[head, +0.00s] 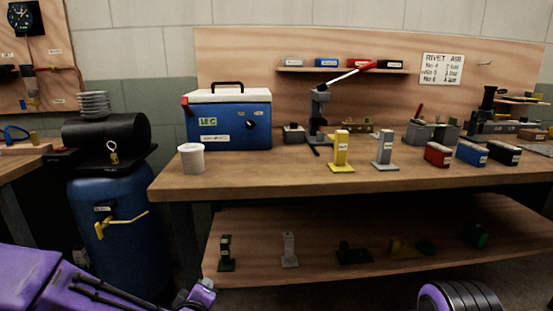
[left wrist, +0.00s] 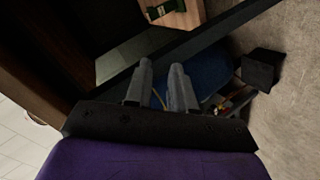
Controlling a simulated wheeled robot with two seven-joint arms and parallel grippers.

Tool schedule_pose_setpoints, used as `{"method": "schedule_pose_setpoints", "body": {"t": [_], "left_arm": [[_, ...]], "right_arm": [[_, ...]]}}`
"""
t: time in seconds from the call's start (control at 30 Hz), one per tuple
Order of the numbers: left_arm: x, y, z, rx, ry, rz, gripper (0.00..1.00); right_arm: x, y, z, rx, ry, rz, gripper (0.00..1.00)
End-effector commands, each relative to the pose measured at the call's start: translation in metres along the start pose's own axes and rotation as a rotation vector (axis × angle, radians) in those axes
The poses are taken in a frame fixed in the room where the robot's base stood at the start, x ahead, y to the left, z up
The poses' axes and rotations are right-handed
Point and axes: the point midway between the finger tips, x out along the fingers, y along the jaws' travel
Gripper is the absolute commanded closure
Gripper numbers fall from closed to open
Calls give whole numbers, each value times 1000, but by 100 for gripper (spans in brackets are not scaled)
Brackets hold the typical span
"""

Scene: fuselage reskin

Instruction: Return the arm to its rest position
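My left arm comes in purple at the bottom left of the head view. Its end, with the left gripper (head: 194,298), is low in front of the bench, beside the blue tank, and is cut by the bottom edge. In the left wrist view the two grey fingers of the left gripper (left wrist: 161,68) stand apart with nothing held between them. A purple and black rounded part of my right arm shows at the bottom right of the head view. My right gripper is not in view.
A wooden workbench (head: 280,180) holds a blue cooler (head: 228,122), a white cup (head: 191,158), yellow (head: 341,152) and grey (head: 385,150) stands, and coloured boxes. Its lower shelf (head: 320,272) holds several small parts. A blue tank (head: 118,250) stands left of the bench.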

Motion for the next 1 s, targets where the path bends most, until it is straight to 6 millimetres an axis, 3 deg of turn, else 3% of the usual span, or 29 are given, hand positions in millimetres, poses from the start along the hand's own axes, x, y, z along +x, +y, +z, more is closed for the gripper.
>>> {"method": "schedule_pose_setpoints", "body": {"t": [0.03, 0.1, 0.2, 0.3, 0.4, 0.6, 0.67, 0.7, 0.73, 1.0], "left_arm": [[0, -45, 16, 60, -34, -67, 77], [-7, -107, 34, 146, -82, -159, 77], [-28, -191, 51, 263, -158, -290, 77], [-58, -259, 61, 368, -230, -405, 77], [-89, -313, 64, 459, -295, -504, 77], [-149, -394, 62, 605, -405, -677, 77], [-168, -414, 70, 636, -450, -717, 77], [-179, -409, 67, 635, -464, -730, 77], [-184, -393, 58, 632, -456, -724, 77], [-220, -326, 16, 630, -454, -721, 77]], "right_arm": [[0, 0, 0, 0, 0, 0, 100], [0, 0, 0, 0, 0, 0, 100], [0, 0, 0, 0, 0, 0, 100], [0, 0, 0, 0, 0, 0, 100], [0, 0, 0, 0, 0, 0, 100], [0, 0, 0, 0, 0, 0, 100], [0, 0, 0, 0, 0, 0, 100], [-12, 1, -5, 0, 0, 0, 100], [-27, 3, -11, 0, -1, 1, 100], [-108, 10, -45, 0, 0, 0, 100]]}}
